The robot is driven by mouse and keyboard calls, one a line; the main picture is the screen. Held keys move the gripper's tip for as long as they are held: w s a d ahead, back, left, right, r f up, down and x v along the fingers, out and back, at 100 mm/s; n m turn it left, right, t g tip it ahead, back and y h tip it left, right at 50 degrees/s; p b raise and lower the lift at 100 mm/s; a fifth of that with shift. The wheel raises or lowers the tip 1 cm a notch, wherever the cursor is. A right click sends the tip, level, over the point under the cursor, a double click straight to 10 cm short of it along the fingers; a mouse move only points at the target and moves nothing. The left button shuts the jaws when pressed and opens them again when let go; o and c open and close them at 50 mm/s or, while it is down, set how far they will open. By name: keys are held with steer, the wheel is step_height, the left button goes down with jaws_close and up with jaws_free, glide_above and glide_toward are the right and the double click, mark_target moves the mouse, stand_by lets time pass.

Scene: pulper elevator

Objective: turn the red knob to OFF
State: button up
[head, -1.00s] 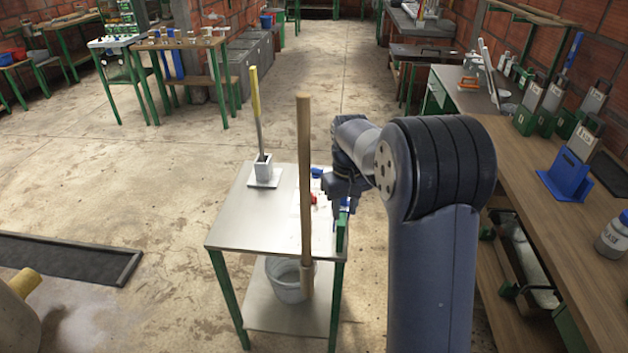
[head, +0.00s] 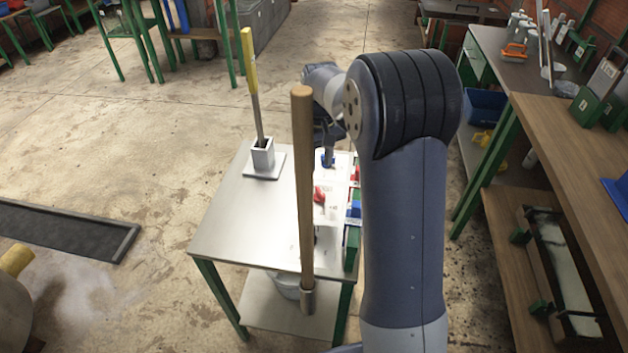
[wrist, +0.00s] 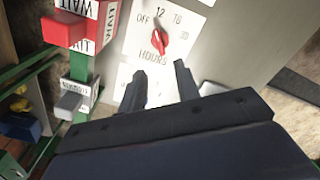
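The red knob (wrist: 158,42) sits on a white dial plate (wrist: 133,42) in the wrist view. The plate reads OFF, 12, 16 and HOURS. The knob's narrow end points up toward the 12, near OFF; its exact setting is hard to tell. In the head view the red knob (head: 319,195) shows on the metal table's top, right of the wooden handle. My gripper (wrist: 160,68) is open and empty, its two fingers apart, just below the knob in the picture and not around it. In the head view my gripper is largely hidden.
An upright wooden handle (head: 304,190) stands close in front of the panel. A yellow-handled tool (head: 250,70) stands in a holder on the metal table (head: 235,215). A red block with a WAIT label (wrist: 62,30) and a grey-tipped lever (wrist: 70,103) are left of the dial.

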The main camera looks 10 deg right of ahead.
mark_target(320, 191)
step_height(320, 191, down, 10)
steer(key=shift+s+f, duration=0.1)
steer(key=shift+f, duration=0.05)
stand_by(0.4)
jaws_close()
